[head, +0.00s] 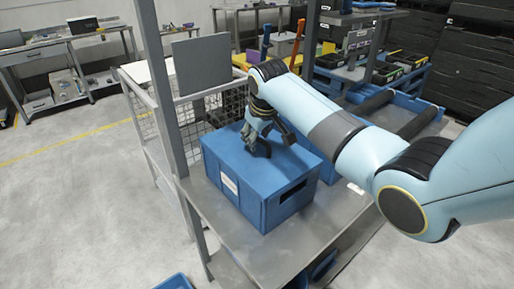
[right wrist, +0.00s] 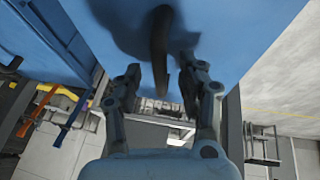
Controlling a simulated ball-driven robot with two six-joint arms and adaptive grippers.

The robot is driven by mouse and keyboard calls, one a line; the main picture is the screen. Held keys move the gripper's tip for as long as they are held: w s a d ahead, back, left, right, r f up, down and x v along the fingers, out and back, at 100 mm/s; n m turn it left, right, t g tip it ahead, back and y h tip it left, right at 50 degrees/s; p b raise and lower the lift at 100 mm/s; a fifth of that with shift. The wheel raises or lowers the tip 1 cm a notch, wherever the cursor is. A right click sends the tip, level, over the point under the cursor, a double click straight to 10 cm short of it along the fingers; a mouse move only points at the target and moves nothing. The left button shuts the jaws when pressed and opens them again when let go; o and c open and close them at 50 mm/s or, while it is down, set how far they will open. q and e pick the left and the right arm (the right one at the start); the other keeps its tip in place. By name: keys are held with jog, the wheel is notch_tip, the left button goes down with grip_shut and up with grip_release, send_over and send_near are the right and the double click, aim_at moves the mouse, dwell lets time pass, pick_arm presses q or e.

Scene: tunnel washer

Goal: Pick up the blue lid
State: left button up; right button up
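The blue lid (head: 225,152) lies flat on top of a blue crate (head: 290,203) with a pale label, on a grey metal table. My right gripper (head: 260,148) is low over the middle of the lid, pointing down. In the right wrist view the lid (right wrist: 225,30) fills the top, with a dark bar-like handle (right wrist: 160,55) in front of it. The two fingers of my right gripper (right wrist: 159,82) stand apart on either side of the handle, with gaps visible. Whether the fingertips touch the lid is unclear. My left gripper is not in view.
A grey post (head: 165,90) rises just left of the crate. A wire mesh cart (head: 150,125) stands behind it. The metal table (head: 270,262) is bare in front of the crate. A blue bin (head: 174,282) shows at the bottom edge.

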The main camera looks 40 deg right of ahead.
jog(key=shift+w+f, duration=0.1)
jog(key=shift+f, duration=0.1)
grip_shut()
jog(key=shift+r, duration=0.15)
dwell(0.4)
